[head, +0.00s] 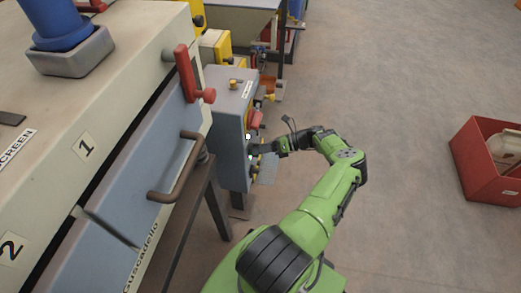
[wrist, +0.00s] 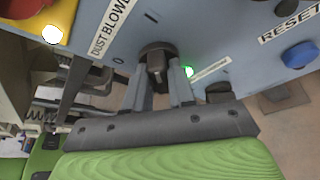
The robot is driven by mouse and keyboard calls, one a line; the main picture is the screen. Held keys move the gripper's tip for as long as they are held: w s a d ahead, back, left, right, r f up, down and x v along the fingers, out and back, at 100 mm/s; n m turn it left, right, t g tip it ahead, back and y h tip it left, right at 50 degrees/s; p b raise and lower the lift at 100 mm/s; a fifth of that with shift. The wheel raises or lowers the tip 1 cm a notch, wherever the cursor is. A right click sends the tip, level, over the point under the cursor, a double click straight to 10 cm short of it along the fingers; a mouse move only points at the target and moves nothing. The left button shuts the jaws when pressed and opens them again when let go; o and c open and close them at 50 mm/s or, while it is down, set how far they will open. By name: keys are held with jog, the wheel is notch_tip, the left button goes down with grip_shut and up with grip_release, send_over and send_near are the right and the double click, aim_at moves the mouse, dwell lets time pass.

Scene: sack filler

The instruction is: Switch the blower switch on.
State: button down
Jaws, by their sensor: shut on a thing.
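The blower switch is a black rotary knob (wrist: 155,58) on a blue-grey panel, beside a label reading "DUST BLOWE…" and a "0" mark. My gripper (wrist: 160,88) has one finger on each side of the knob and is shut on its grip. A small green lamp (wrist: 188,72) just right of the knob is lit. In the head view my gripper (head: 262,149) reaches the right-hand face of the control box (head: 228,112). The knob itself cannot be made out there, and its exact pointing is partly hidden by the fingers.
A blue button (wrist: 299,55) labelled "RESET" and another black control (wrist: 218,92) sit right of the knob. The cream machine with a brown handle (head: 178,170) stands left of my arm. A red bin (head: 472,170) stands at right; the floor between is clear.

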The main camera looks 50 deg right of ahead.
dwell(0.3)
jog(key=c, duration=1)
grip_release()
jog(key=shift+c, duration=0.2)
jog(key=b+v, duration=0.5)
jog(key=v, duration=1)
jog(key=shift+s+d, duration=0.25)
jog(key=shift+d, duration=0.05)
jog(key=shift+r, duration=0.1)
